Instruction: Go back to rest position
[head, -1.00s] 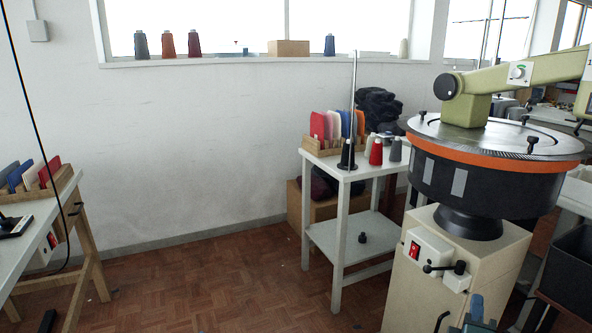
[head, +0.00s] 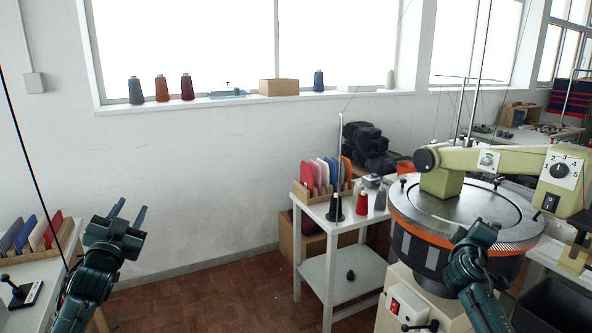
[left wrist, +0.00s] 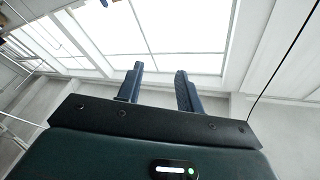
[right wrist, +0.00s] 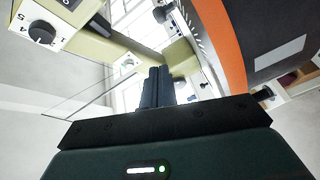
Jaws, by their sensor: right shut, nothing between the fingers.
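My left gripper (head: 127,212) is raised at the left of the head view, in front of the bare wall. Its two fingers stand apart with nothing between them, as the left wrist view (left wrist: 160,88) shows. My right gripper (head: 478,232) is raised at the right, in front of the round machine (head: 430,238) with the orange rim. In the right wrist view (right wrist: 158,88) its fingers are together, with nothing held. I cannot tell from the head view how far it is from the machine.
A white side table (head: 318,212) with cones and a wooden rack of coloured panels (head: 322,190) stands left of the machine. Another table (head: 52,262) with a similar rack is at the far left. The floor (head: 200,300) between them is open.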

